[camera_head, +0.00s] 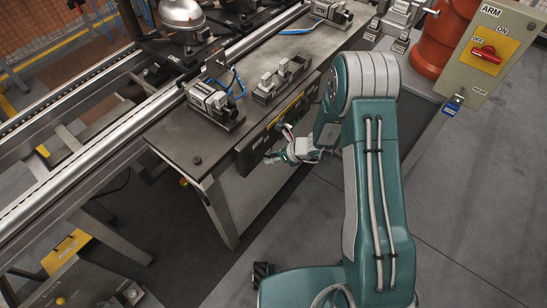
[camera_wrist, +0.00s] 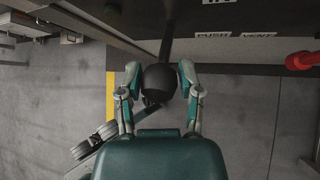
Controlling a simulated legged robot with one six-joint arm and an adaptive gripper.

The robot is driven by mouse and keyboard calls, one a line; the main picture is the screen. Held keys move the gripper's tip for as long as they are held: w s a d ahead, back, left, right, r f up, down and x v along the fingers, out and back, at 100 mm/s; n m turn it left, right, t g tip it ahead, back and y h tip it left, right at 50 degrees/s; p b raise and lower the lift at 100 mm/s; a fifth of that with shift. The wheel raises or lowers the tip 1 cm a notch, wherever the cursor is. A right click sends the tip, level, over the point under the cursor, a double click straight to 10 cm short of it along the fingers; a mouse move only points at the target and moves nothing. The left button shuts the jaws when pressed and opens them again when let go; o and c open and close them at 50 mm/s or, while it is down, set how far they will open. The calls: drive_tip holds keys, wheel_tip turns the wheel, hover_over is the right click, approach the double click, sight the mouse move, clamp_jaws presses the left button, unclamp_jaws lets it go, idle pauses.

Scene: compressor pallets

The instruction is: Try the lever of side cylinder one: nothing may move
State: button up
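In the wrist view a lever with a round black knob (camera_wrist: 159,83) and a dark rod hangs from the dark bench-front panel. The two fingers of my gripper (camera_wrist: 159,72) stand apart, one on each side of the knob. I cannot tell whether the pads touch it. In the head view my gripper (camera_head: 296,150) is at the bench's front panel, and my arm partly hides that area. A small silver cylinder unit (camera_head: 213,101) with blue tubing sits on the bench top; another (camera_head: 330,12) stands farther back. Which cylinder the lever belongs to is not readable.
PUSH and VENT labels (camera_wrist: 235,36) and a red knob (camera_wrist: 302,60) are on the panel, right of the lever. A grey block fixture (camera_head: 282,78) stands on the bench (camera_head: 175,135). A control box (camera_head: 488,50) with a red switch is at right.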

drive_tip(key=shift+o, duration=1.2)
drive_tip(key=shift+w+a, duration=0.1)
drive_tip(key=v, duration=1.1)
drive_tip(key=shift+d+r, duration=0.15)
drive_tip(key=shift+d, duration=0.2)
